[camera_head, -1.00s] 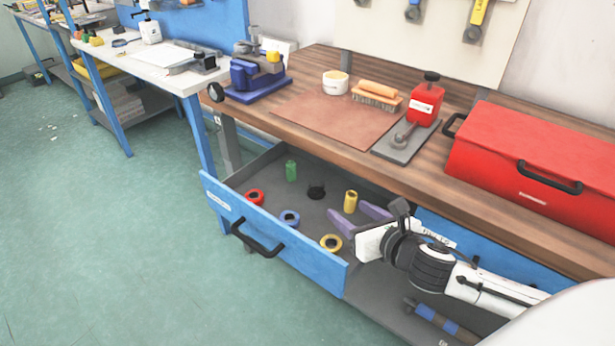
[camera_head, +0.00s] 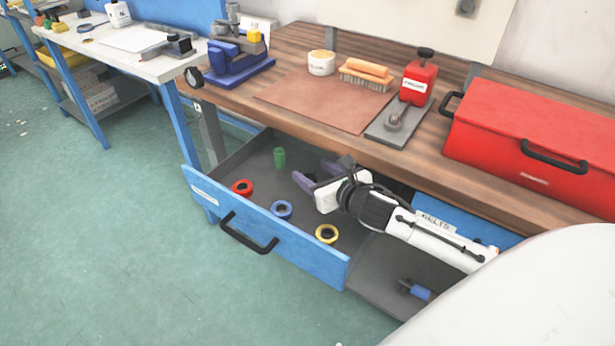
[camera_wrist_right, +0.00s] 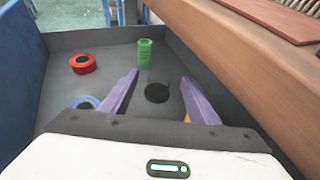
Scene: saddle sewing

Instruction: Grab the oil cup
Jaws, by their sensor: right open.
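I cannot tell for sure which thing is the oil cup. A small white cup with a yellowish top (camera_head: 321,63) stands on the workbench by the brown mat. A small dark round thing (camera_wrist_right: 157,93) lies on the drawer floor, between my right fingers in the right wrist view. A green cylinder (camera_wrist_right: 144,52) stands just beyond it; it also shows in the head view (camera_head: 280,158). My right gripper (camera_head: 314,176) is open and empty over the open drawer, its purple fingers spread; the wrist view shows them too (camera_wrist_right: 158,78). My left gripper is not in view.
The open drawer (camera_head: 262,245) also holds red (camera_head: 242,188), blue (camera_head: 282,210) and yellow (camera_head: 327,233) rolls. The workbench edge overhangs close to my right arm.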

